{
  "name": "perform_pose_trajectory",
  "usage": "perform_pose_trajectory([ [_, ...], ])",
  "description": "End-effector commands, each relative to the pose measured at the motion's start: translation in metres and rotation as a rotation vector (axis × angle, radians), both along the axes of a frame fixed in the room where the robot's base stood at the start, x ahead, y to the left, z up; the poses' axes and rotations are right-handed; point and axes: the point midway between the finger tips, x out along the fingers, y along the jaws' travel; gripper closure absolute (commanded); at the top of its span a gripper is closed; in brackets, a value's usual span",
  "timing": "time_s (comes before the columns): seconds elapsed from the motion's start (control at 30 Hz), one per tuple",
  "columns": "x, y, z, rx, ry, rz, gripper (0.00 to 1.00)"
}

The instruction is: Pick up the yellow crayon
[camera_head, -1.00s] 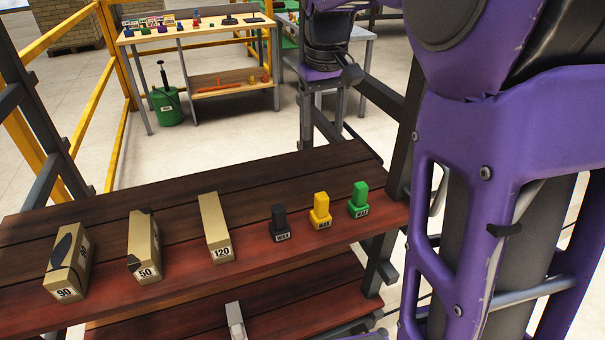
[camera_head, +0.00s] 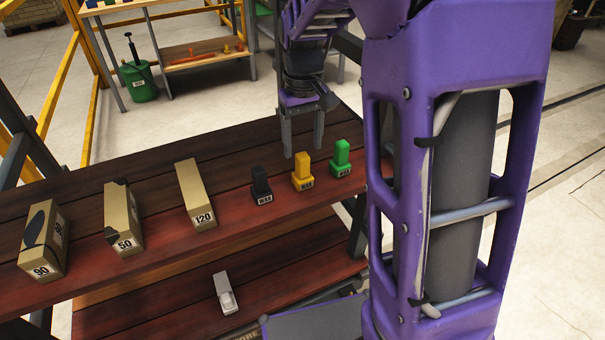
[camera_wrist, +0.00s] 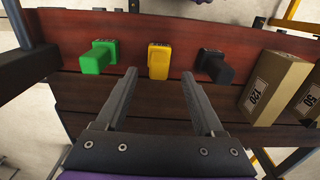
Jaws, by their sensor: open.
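The yellow crayon (camera_head: 302,172) is a blocky stick on a wider labelled base, standing upright on the wooden shelf between a black crayon (camera_head: 261,185) and a green crayon (camera_head: 341,158). In the wrist view the yellow crayon (camera_wrist: 159,60) lies beyond my fingertips, roughly centred between them. My gripper (camera_head: 303,142) is open and empty, pointing down just behind the crayons. In the wrist view its two fingers (camera_wrist: 160,75) are spread wide, with the green crayon (camera_wrist: 98,57) to the left and the black one (camera_wrist: 213,67) to the right.
Tan blocks marked 120 (camera_head: 196,194), 50 (camera_head: 123,219) and 90 (camera_head: 44,240) stand left of the crayons. A pale grey object (camera_head: 225,293) lies on the lower shelf. A dark post (camera_head: 358,222) stands at the shelf's right end. Planks behind the crayons are bare.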

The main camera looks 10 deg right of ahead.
Motion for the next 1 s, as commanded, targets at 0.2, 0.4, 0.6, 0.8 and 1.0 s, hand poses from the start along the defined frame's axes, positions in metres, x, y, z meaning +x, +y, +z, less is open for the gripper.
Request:
perform_pose_trajectory([
  [0.2, 0.004, -0.001, -0.035, -0.001, 0.004, 0.0, 0.3],
  [0.4, 0.004, 0.0, -0.047, 0.0, 0.001, 0.001, 0.3],
  [0.6, 0.004, 0.0, -0.047, 0.0, 0.001, 0.001, 0.32],
  [0.8, 0.004, 0.0, -0.047, 0.0, 0.001, 0.0, 0.68],
  [1.0, 0.004, 0.0, -0.047, 0.0, 0.001, 0.0, 1.0],
])
